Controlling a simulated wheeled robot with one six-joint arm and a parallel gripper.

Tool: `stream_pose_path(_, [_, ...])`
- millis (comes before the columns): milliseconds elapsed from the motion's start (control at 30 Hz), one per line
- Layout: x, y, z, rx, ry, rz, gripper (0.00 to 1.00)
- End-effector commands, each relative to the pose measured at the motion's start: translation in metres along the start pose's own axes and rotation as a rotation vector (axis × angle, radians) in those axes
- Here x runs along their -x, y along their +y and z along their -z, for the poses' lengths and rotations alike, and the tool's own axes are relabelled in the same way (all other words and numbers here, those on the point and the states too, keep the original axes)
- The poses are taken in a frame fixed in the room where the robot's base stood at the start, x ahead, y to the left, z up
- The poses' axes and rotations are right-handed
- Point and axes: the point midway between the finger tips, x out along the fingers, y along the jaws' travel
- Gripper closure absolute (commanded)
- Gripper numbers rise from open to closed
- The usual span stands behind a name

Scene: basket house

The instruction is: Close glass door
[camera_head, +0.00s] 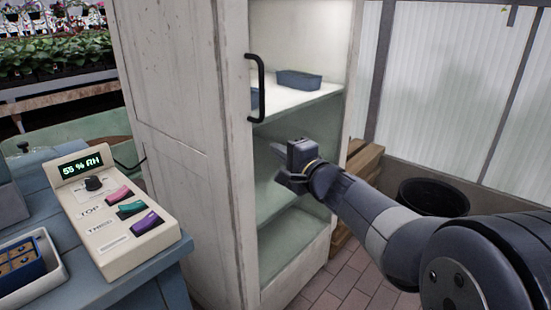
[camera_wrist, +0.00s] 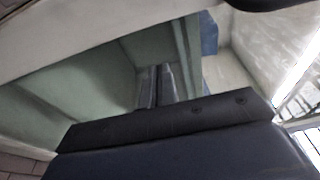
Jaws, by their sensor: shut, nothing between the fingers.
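The tall white cabinet (camera_head: 180,130) stands in the middle of the head view, with its shelved front facing right. A black bar handle (camera_head: 261,88) sits on the upright at the front's left side. The greenish lower part of the front looks like the glass door (camera_head: 275,185); I cannot tell how far it stands open. My gripper (camera_head: 282,178) is shut and empty, in front of the lower shelves, below and right of the handle and apart from it. In the wrist view my gripper's fingers (camera_wrist: 155,86) are together, with a greenish panel and pale frame around them.
A blue tray (camera_head: 299,79) sits on the upper shelf. A control box (camera_head: 115,225) stands on the blue table at left. A black bin (camera_head: 433,197) and wooden crates (camera_head: 365,160) are at right. Tiled floor (camera_head: 345,285) shows below the cabinet.

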Motion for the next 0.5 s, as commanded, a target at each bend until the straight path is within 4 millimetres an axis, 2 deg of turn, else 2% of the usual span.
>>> stream_pose_path(33, [0.004, 0.002, 0.004, 0.003, 0.003, 0.001, 1.0])
stream_pose_path(100, [0.01, 0.0, -0.011, 0.002, -0.002, 0.001, 1.0])
stream_pose_path(500, [0.043, 0.001, -0.07, 0.005, -0.001, 0.001, 1.0])
